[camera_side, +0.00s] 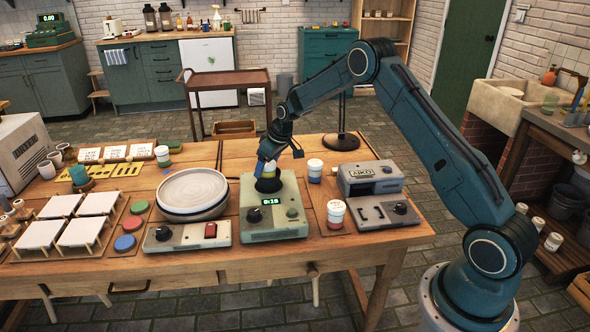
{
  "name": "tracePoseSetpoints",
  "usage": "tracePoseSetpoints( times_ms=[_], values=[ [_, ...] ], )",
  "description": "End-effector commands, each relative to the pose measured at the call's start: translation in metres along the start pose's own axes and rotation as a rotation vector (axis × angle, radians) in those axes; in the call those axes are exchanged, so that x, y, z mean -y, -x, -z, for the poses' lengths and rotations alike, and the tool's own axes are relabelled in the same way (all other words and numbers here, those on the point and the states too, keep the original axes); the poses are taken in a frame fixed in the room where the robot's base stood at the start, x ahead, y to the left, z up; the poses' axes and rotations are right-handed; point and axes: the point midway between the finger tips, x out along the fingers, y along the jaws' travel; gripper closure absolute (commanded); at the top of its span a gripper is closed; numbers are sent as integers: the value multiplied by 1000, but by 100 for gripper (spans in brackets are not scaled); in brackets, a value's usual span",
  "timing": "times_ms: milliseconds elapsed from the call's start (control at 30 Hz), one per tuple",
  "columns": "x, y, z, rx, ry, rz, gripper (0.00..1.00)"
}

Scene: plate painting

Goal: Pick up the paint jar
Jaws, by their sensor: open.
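My gripper (272,158) points down over the pale green device with a lit display (275,222), at the middle of the bench. Other paint jars stand upright: a white one with a blue lower part (315,171) and a white one with a red band (337,214), both on a wooden board (322,192) to the right.
A turntable (192,193) stands left of the device, behind a control box (187,236). A grey labelled machine (370,178) stands at the right. White tiles on stands (62,206) and coloured discs (124,243) fill the left. A lamp (341,141) stands behind.

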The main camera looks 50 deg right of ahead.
Motion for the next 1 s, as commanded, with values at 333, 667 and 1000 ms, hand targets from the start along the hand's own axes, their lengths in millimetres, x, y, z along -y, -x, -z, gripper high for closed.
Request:
tracePoseSetpoints(
  times_ms=[333,667,1000],
  values=[
    [0,0,0,0,0,0,77],
    [0,2,1,-1,0,0,81],
    [0,29,12,-3,1,-2,81]
  ],
)
